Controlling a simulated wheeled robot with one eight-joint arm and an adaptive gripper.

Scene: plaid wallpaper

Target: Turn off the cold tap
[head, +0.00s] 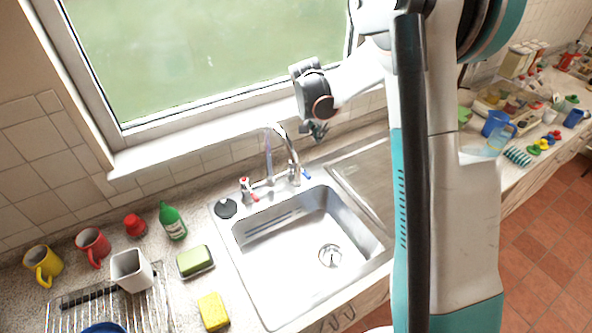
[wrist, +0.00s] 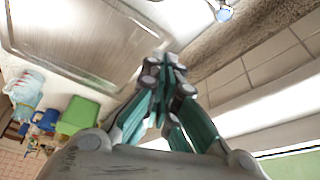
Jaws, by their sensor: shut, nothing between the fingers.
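The cold tap handle, with a blue lever (head: 306,173), is on the right of the chrome faucet (head: 292,160) behind the sink. A small chrome and blue part at the top edge of the wrist view (wrist: 224,12) appears to be this tap. The hot tap, with a red lever (head: 247,190), is on the left. A pale bluish streak like running water (head: 268,158) hangs below the spout. My gripper (head: 319,134) is shut and empty, above and slightly right of the blue lever, apart from it. Its closed fingers also show in the wrist view (wrist: 165,62).
The sink basin (head: 290,285) is empty, with a metal drainboard (head: 365,172) to its right. The window sill (head: 210,137) and tiled wall are close behind the faucet. A green bottle (head: 172,222), sponges and mugs stand left. A green box (wrist: 78,115) and blue cups are beyond the drainboard.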

